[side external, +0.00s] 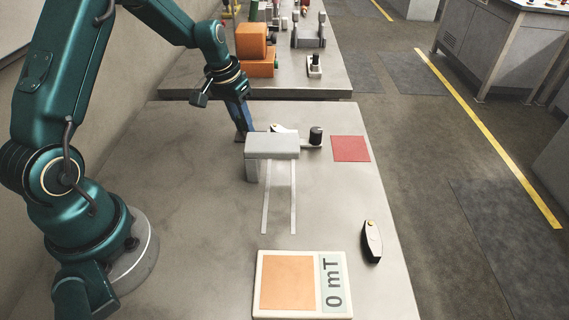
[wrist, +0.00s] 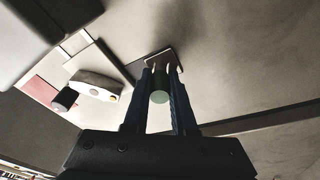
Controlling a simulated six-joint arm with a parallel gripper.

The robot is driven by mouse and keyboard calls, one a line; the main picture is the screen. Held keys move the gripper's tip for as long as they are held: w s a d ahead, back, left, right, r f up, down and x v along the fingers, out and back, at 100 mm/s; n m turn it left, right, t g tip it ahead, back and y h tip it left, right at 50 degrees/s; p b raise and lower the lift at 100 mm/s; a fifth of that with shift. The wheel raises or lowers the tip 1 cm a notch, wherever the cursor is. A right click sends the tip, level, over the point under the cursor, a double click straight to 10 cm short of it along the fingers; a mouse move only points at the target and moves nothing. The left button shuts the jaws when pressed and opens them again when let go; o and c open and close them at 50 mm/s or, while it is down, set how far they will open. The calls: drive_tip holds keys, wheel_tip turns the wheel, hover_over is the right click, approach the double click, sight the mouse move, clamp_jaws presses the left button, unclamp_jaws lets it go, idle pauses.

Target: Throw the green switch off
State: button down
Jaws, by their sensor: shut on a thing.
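The green switch (wrist: 159,96) shows in the wrist view as a short green lever with a round pale-green end, above a small dark-edged base plate (wrist: 150,57). My gripper (wrist: 163,72) is shut on the green lever, with one blue finger on each side of it. In the side view my gripper (side external: 242,128) is low over the table, behind and left of a grey block. The green lever cannot be made out there, and the lever's setting cannot be read.
The grey block (side external: 272,145) stands close right of my gripper, over two pale rails (side external: 279,205). A black knob (side external: 316,135) and red square (side external: 351,149) lie farther right. An orange pad reading "0 mT" (side external: 288,282) and black handheld object (side external: 372,240) are in front. Left table is clear.

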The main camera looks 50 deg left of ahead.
drive_tip(key=shift+s+a+t+h, duration=0.15)
drive_tip(key=shift+a+t+h, duration=0.05)
drive_tip(key=shift+t+h, duration=0.3)
idle(0.4)
drive_tip(key=c, duration=1)
unclamp_jaws()
drive_tip(key=v, duration=0.5)
drive_tip(key=shift+r, duration=0.1)
